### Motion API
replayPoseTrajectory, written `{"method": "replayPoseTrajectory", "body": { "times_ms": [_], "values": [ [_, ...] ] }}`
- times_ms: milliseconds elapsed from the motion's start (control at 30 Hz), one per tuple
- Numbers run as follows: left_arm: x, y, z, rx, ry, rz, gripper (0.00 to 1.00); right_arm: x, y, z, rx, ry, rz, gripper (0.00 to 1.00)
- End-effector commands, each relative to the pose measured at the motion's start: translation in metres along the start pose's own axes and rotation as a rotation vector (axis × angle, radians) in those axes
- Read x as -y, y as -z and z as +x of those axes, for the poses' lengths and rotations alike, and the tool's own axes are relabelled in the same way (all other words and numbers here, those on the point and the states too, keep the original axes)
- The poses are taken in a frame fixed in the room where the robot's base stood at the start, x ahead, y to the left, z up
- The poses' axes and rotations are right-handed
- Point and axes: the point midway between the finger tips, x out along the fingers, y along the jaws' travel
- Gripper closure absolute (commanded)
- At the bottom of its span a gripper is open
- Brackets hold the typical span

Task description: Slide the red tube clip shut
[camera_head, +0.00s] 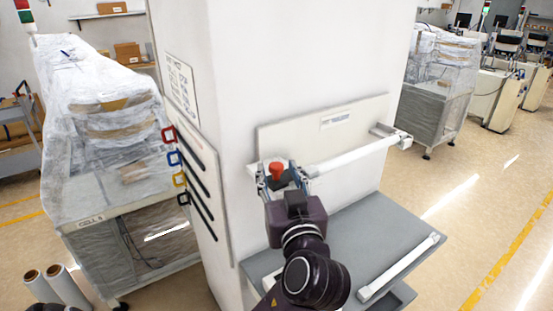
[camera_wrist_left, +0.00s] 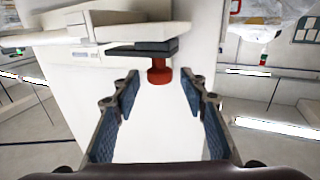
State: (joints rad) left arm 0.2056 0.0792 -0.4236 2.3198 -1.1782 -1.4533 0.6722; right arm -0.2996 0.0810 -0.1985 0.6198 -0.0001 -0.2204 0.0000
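The red tube clip shows as a red knob (camera_head: 277,168) on a dark block (camera_head: 285,182), by the left end of a white tube (camera_head: 350,157). In the left wrist view the red knob (camera_wrist_left: 159,72) projects from the dark slab (camera_wrist_left: 143,48). My left gripper (camera_head: 282,184) is at the clip, with its fingers spread. In the wrist view the left gripper (camera_wrist_left: 160,92) is open, with the knob between the fingertips or just beyond them. I see no contact, and cannot tell how far shut the clip is. My right gripper is not in view.
A white back panel (camera_head: 330,122) stands behind the tube on a white pillar. A grey shelf (camera_head: 385,233) below carries another white tube (camera_head: 400,267). Red (camera_head: 168,134), blue, yellow and black loops sit on the pillar's left side. A wrapped machine (camera_head: 105,130) stands left.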

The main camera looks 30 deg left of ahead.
Motion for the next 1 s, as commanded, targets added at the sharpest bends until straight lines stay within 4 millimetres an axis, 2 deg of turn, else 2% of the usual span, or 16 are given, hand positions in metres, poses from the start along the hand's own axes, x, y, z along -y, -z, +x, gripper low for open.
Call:
{"method": "replayPoseTrajectory", "body": {
  "times_ms": [33,200,500,867,1000],
  "values": [
    [0.0,0.004,0.008,-0.002,0.002,0.006,0.6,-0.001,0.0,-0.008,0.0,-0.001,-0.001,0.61],
    [0.0,0.001,0.022,-0.001,0.0,0.002,0.6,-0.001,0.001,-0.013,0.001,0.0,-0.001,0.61],
    [0.0,-0.001,0.025,0.002,-0.001,0.0,0.6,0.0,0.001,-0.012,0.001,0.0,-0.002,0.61],
    [0.0,-0.001,0.024,0.002,-0.001,0.001,1.0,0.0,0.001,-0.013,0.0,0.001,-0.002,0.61],
    [0.0,-0.001,0.024,0.002,-0.001,0.001,1.0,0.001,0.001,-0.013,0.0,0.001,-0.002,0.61]
  ]
}}
